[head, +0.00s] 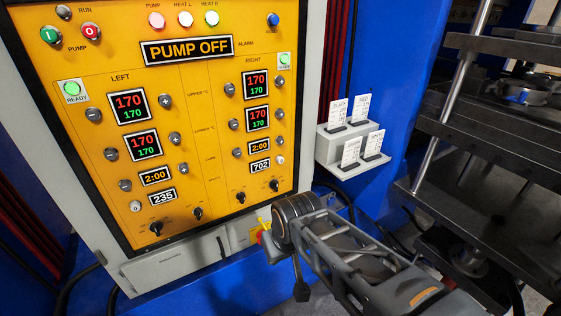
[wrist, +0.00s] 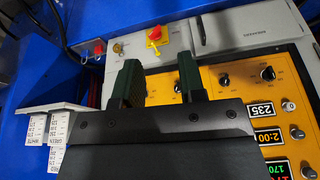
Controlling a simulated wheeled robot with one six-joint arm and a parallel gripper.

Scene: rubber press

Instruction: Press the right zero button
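The yellow control panel (head: 195,150) fills the left of the head view. The right zero button, a small pale round button (head: 281,160), sits just right of the 702 display (head: 261,165) in the RIGHT column. The left zero button (head: 135,206) is beside the 235 display (head: 162,196); in the wrist view the left zero button (wrist: 288,104) shows at the right. My gripper (wrist: 158,70) shows two dark green fingers with a clear gap and nothing between them, in front of the panel's lower part. I cannot make out the right zero button in the wrist view.
A red and yellow switch (wrist: 157,34) sits on the grey cabinet below the panel. A grey card holder (head: 350,153) with several white cards stands right of the panel. Black knobs (head: 197,213) line the panel's lower edge. Press machinery (head: 490,130) stands at far right.

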